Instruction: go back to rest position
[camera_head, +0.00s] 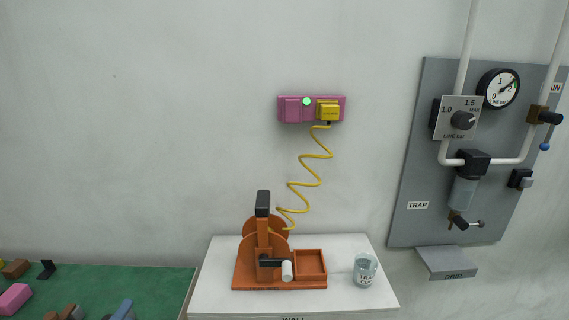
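Neither of my grippers shows in the head view, and no part of my arms is visible. An orange device (242,268) with an upright black-topped lever (263,225), a round disc behind it and a small square tray (311,265) stands on a white bench (222,297). A clear cup (365,270) with a label stands on the bench to the right of the device. A yellow coiled cable (305,184) runs from the device up to a yellow plug (328,110) in a pink wall box (290,110) with a lit green light.
A grey wall panel (415,150) at the right carries a gauge (498,89), a knob (462,120), pipes and a trap (465,190). A grey drip ledge (447,263) juts out below. A green mat (150,285) with several small blocks lies at lower left.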

